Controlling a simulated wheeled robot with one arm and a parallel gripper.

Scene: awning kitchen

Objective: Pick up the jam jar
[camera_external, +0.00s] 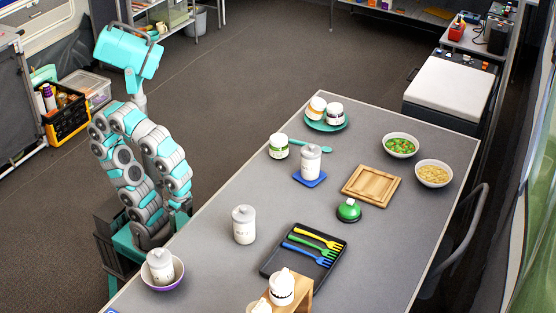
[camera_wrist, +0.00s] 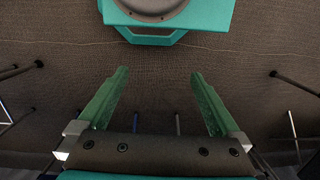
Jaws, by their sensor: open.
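Several small lidded jars stand on the grey table, and I cannot read which one holds jam. A white-lidded jar with an orange label (camera_external: 316,108) and one with a dark label (camera_external: 334,113) stand side by side on a teal plate (camera_external: 313,125) at the far end. A jar with a green label (camera_external: 278,146) stands near the table's left edge. My gripper (camera_wrist: 160,73) is open and empty, its two green fingers spread over the floor in the wrist view. No jar shows there. My arm is folded beside the table's left side, away from the jars.
White canisters stand on a blue coaster (camera_external: 322,180), on the bare table (camera_external: 244,225) and in a purple bowl (camera_external: 178,284). A black tray (camera_external: 272,262) holds colored forks. A wooden board (camera_external: 356,196), green timer (camera_external: 348,210) and two food bowls (camera_external: 447,183) (camera_external: 401,154) lie right.

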